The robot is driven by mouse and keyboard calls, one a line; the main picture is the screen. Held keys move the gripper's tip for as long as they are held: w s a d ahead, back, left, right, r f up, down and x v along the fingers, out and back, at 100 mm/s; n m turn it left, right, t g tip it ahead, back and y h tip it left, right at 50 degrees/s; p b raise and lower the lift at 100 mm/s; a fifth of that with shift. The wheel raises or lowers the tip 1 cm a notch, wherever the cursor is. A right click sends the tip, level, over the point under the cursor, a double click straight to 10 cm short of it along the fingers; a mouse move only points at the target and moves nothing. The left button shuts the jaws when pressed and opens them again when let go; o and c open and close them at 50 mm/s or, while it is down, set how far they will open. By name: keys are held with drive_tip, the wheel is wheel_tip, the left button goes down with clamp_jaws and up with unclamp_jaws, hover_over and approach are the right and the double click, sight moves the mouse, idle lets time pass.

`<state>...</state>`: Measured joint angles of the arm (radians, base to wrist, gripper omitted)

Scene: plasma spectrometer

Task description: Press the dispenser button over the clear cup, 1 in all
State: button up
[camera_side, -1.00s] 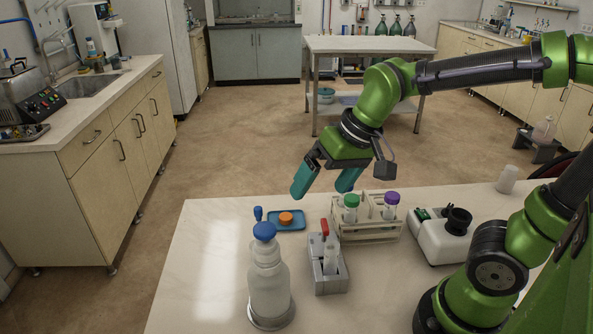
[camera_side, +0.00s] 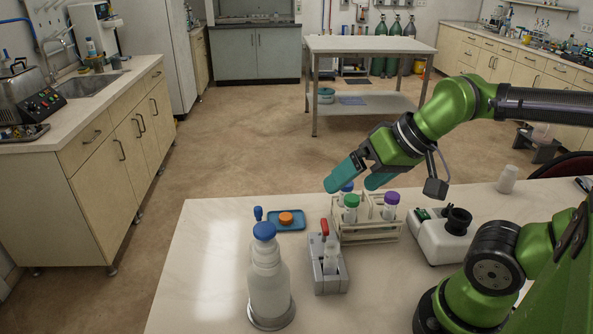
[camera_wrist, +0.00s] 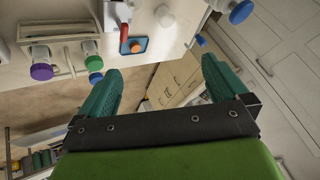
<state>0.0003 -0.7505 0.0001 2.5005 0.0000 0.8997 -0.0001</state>
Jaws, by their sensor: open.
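A translucent dispenser bottle (camera_side: 268,285) with a blue pump head (camera_side: 264,231) stands upright at the table's front left. A small blue piece (camera_side: 258,213) shows just behind the head. The blue head also shows at the top of the wrist view (camera_wrist: 241,12). A pale, cup-like vessel (camera_side: 507,179) stands at the table's right back; I cannot tell whether it is the clear cup, and no cup shows clearly under the pump. My gripper (camera_side: 352,181) has teal fingers, open and empty, above the rack's back side, away from the bottle to its right. It also shows in the wrist view (camera_wrist: 158,85).
A tube rack (camera_side: 368,230) with green, purple and blue caps stands below my gripper. A grey block (camera_side: 328,280) with a red-topped item sits right of the bottle. A blue tray (camera_side: 288,226) holds an orange cap. A white device (camera_side: 440,242) stands right.

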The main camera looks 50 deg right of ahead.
idle(0.3)
clamp_jaws()
idle(0.5)
idle(1.1)
